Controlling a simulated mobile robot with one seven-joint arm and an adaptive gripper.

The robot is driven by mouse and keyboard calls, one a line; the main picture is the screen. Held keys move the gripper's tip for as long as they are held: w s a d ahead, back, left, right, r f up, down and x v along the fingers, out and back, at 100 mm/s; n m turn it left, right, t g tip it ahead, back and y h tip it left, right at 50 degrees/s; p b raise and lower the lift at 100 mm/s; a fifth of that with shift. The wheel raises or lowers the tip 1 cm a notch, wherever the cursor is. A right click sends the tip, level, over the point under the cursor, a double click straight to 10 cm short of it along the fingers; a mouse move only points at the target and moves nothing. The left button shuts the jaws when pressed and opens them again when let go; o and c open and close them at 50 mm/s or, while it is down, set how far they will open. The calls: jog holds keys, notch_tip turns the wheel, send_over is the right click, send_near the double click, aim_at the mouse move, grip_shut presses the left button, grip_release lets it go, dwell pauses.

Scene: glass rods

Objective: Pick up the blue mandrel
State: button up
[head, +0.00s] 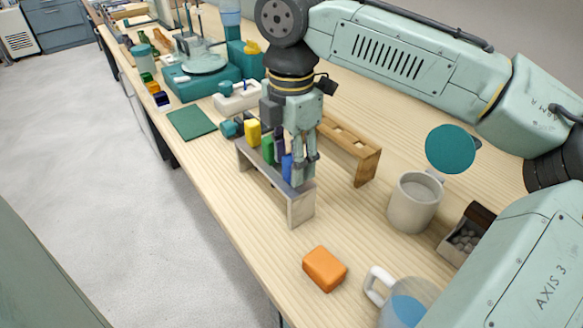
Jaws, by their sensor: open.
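A blue mandrel (287,168) stands upright in a grey rack (301,207), at the near end of a row. Yellow (253,133), green (268,149) and dark purple (279,148) mandrels stand in the same rack, farther along. My gripper (304,174) points down at the near end of the rack, close beside the blue mandrel in the picture. Its fingers are open. They partly cover the rack and the blue mandrel's right side, and I cannot tell whether they touch it.
A wooden rack with holes (350,142) stands behind my gripper. An orange block (325,269), a grey mug (415,203) and a glass mug with blue liquid (408,303) stand nearer. A green mat (192,123) and teal apparatus (200,75) lie farther left. Bare table surrounds the orange block.

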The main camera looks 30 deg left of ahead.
grip_shut()
dwell(0.6)
